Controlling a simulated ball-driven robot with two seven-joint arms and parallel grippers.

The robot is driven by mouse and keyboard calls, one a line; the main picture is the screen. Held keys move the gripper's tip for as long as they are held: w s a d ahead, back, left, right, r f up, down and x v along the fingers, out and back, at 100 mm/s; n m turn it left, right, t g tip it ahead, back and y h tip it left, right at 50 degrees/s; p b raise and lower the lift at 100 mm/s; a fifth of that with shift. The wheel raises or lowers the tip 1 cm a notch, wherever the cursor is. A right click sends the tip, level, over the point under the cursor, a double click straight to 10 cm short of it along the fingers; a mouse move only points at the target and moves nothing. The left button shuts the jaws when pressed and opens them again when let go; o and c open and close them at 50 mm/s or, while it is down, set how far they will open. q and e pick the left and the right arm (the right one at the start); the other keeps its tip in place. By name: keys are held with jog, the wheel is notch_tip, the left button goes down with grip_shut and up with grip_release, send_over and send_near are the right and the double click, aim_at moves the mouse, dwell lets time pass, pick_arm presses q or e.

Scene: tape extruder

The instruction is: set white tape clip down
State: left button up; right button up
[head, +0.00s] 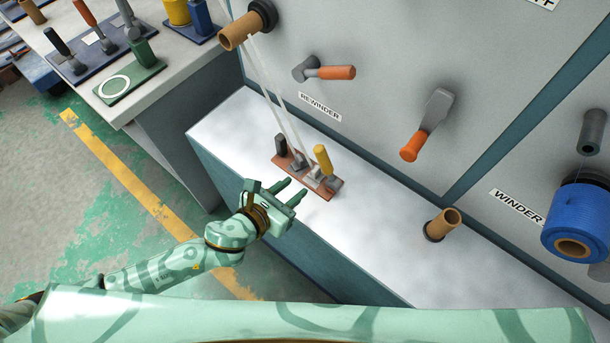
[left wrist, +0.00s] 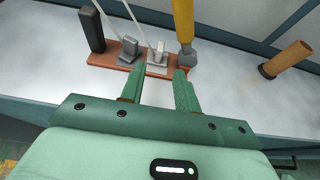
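The white tape clip (left wrist: 157,55) sits on a reddish-brown base plate (left wrist: 100,61), with a pale tape strand running up from it; it also shows in the head view (head: 313,180). My left gripper (head: 294,188) is at the front edge of the counter, its fingers pointing toward the plate. In the left wrist view the fingers (left wrist: 159,80) are apart with nothing between them, just short of the white clip. My right gripper is out of view.
On the plate, a grey clip (left wrist: 130,50) and a black post (left wrist: 92,31) stand left of the white clip, and a yellow-handled lever (left wrist: 184,22) right. A tan spool core (head: 442,224) projects at the right. The white counter (head: 375,235) between is clear.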

pick_arm(q)
jog(key=v, duration=0.3)
